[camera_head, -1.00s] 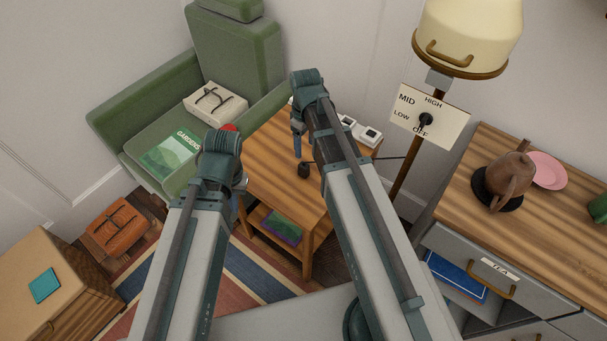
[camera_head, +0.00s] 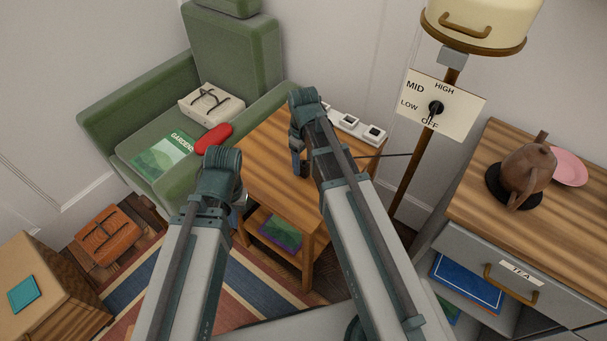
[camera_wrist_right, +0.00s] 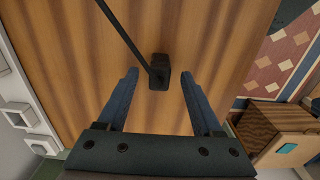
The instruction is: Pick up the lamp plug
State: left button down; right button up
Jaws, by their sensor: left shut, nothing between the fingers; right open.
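The lamp plug (camera_wrist_right: 159,73) is a small black block with a black cord, on the striped wooden side table in the right wrist view. In the head view my right gripper (camera_head: 300,164) is over the table and hides the plug. The cord (camera_head: 396,156) runs right toward the floor lamp (camera_head: 405,185). My left gripper (camera_head: 240,200) is shut and empty, low at the table's left edge, mostly hidden by its arm.
White sockets (camera_head: 357,127) lie along the side table's (camera_head: 268,165) back edge. A green armchair (camera_head: 140,105) with a red item (camera_head: 213,138) stands left. A cabinet (camera_head: 470,215) with a brown teapot (camera_head: 524,168) stands right. A lamp switch panel (camera_head: 452,113) is behind.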

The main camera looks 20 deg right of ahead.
jog(key=shift+f+b, duration=0.3)
jog(key=shift+f, duration=0.5)
pick_arm(q)
jog(key=shift+f, duration=0.75)
pick_arm(e)
jog(key=shift+r, duration=0.1)
grip_shut()
pick_arm(q)
jog(key=shift+r, duration=0.1)
pick_arm(e)
jog(key=shift+r, duration=0.1)
